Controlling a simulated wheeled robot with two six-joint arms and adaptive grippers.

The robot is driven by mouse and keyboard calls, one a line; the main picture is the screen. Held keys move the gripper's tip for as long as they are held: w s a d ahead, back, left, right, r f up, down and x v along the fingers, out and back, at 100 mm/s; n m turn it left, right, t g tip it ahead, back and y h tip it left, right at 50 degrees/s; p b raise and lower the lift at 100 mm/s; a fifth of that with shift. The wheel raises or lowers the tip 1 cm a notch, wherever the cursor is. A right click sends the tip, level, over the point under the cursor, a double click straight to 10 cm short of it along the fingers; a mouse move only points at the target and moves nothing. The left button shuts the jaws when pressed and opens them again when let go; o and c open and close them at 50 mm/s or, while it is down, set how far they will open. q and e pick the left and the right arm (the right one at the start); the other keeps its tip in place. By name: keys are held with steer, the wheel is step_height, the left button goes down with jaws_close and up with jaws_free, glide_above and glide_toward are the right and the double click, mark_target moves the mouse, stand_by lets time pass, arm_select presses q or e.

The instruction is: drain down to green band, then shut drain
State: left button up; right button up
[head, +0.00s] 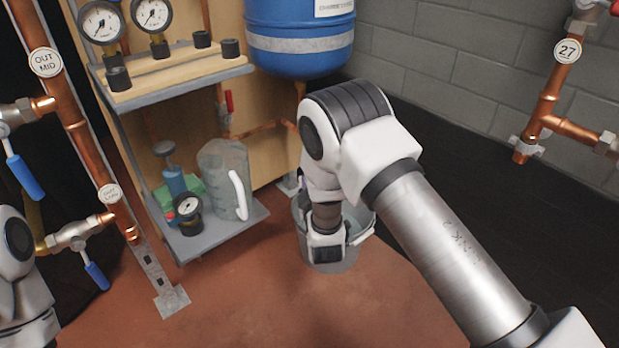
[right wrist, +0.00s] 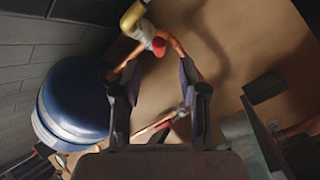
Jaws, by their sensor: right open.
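Two round gauges, one (head: 100,21) left of the other (head: 152,14), stand above the upper shelf. A third gauge (head: 188,207) sits on the lower shelf. I cannot make out a green band on any dial. A red-handled valve (head: 229,101) is on the backboard piping. In the right wrist view, a red-capped fitting (right wrist: 158,46) with a yellow body and copper pipes lies beyond my right gripper (right wrist: 158,75), apart from it. That gripper is open and empty; my own arm hides it in the head view. Only part of my left arm shows, without its gripper.
A blue vessel (head: 300,35) hangs at the top and shows left in the right wrist view (right wrist: 75,100). A grey bucket (head: 333,263) stands on the floor behind my right wrist. A clear jug (head: 222,175) is on the lower shelf (head: 215,240). Blue-handled valves (head: 24,177) are at left.

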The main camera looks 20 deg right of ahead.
arm_select(q)
steer(key=f+b, duration=0.1)
steer(key=f, duration=0.1)
steer(key=w+f+b, duration=0.1)
steer(key=f+b, duration=0.1)
steer(key=shift+w+f+b, duration=0.1)
steer(key=shift+b, duration=0.2)
arm_select(e)
steer(key=x, duration=0.6)
steer(key=shift+w+f, duration=0.1)
steer(key=shift+f, duration=0.05)
arm_select(q)
steer(key=shift+w+f, duration=0.1)
arm_select(e)
steer(key=shift+w+d, duration=0.1)
steer(key=shift+w, duration=0.35)
steer(key=shift+r, duration=0.2)
jaws_close()
